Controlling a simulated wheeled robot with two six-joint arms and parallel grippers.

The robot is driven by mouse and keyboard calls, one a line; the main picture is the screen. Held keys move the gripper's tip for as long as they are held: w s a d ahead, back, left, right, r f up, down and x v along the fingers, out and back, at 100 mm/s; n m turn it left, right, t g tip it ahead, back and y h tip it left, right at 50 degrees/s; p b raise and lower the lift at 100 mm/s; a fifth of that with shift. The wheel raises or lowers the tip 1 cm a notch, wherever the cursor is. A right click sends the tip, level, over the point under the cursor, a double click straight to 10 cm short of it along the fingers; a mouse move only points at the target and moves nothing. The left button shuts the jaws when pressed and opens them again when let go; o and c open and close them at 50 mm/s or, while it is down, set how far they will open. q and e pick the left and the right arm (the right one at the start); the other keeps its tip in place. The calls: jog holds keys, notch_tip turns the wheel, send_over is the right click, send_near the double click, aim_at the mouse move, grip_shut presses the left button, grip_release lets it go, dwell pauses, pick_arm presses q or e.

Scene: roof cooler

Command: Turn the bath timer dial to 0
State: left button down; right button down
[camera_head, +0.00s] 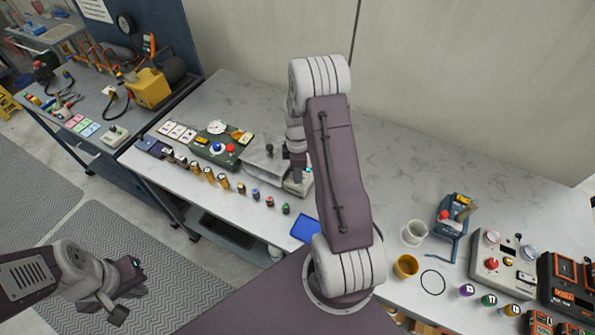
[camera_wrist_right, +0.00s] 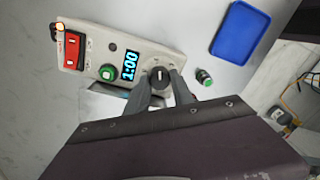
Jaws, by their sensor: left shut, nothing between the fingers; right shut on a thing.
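The bath timer is a pale grey box (camera_wrist_right: 90,35) in the right wrist view, with a blue-lit display (camera_wrist_right: 130,65) that reads 1:00. Its black round dial (camera_wrist_right: 158,76) has a white pointer line, near upright in that picture. My right gripper (camera_wrist_right: 162,88) is shut on the dial, one finger on each side. In the head view my right gripper (camera_head: 298,172) reaches down to the timer (camera_head: 300,187), which is mostly hidden by my wrist. My left gripper (camera_head: 127,295) is shut and empty, above the floor mat at lower left.
The timer has a red rocker switch (camera_wrist_right: 74,50) and a green button (camera_wrist_right: 107,72). A blue tray (camera_head: 305,229) and a small green-capped item (camera_wrist_right: 204,77) lie near it. A row of small bottles (camera_head: 222,180) lines the bench (camera_head: 390,140).

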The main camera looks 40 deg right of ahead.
jog(key=n, duration=0.3)
jog(key=n+p, duration=0.1)
jog(key=n, duration=0.2)
jog(key=shift+w+r, duration=0.1)
jog(key=shift+r, duration=0.1)
jog(key=n, duration=0.3)
jog(key=shift+n+h+p, duration=0.3)
jog(key=shift+n+p, duration=0.05)
jog(key=shift+n, duration=0.05)
jog(key=shift+n+p, duration=0.45)
jog(key=shift+n, duration=1.15)
jog(key=c, duration=1.4)
grip_release()
jog(key=shift+f, duration=0.1)
